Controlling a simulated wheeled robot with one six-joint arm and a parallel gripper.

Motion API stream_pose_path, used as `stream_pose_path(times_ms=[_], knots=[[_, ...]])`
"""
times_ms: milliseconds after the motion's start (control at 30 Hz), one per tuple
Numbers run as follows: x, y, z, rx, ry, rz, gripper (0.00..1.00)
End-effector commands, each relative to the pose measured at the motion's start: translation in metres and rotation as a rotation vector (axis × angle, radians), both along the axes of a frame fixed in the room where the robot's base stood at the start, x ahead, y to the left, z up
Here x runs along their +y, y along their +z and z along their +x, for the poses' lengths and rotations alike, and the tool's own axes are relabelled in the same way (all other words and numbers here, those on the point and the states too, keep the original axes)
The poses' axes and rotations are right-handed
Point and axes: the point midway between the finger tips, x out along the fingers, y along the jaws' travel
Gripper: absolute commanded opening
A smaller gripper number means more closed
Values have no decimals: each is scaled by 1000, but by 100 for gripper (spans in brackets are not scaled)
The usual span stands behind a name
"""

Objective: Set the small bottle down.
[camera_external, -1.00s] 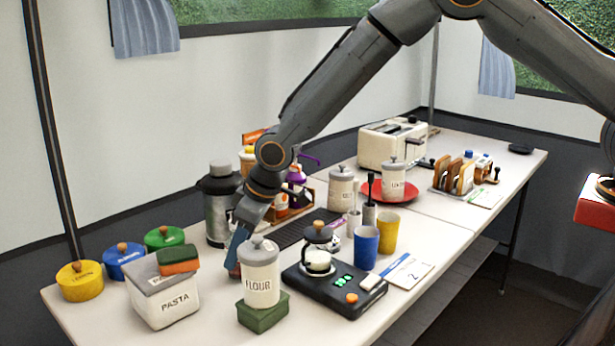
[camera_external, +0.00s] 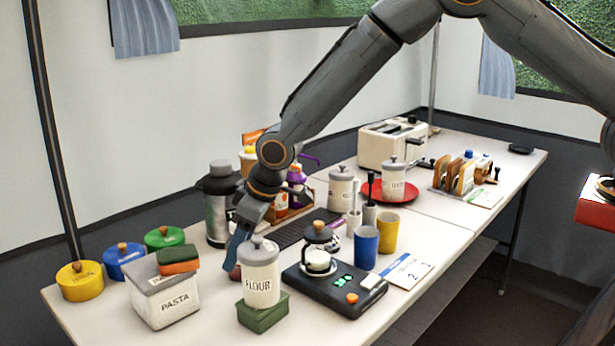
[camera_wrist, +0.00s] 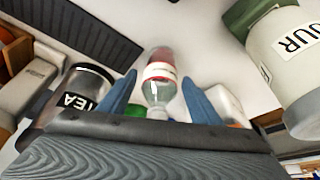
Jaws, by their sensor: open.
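The small bottle (camera_wrist: 160,85) is clear with a white label and a red end, and shows between my fingers in the wrist view. My gripper (camera_wrist: 159,76) is open, with one blue finger on each side of the bottle. In the external view my gripper (camera_external: 237,252) is low over the table, behind and left of the flour canister (camera_external: 261,278). Only a reddish bit of the bottle (camera_external: 235,272) shows there, at table level below the fingers; the canister and fingers hide the rest.
The flour canister stands on a green block (camera_external: 263,314) close to my gripper. The pasta box (camera_external: 164,298) is to the left, a dark flask (camera_external: 217,205) behind, and a black scale (camera_external: 335,288) to the right. A narrow strip of table lies between box and canister.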

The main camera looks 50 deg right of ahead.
Motion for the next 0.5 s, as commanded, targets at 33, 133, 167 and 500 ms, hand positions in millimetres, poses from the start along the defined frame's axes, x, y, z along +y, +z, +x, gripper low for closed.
stream_pose_path(times_ms=[33,133,167,500], knots=[[-1,5,-2,-1,0,0,58],[-4,19,-7,-1,0,0,58],[-5,24,-8,-2,0,1,58],[-16,77,-28,-2,1,1,58]])
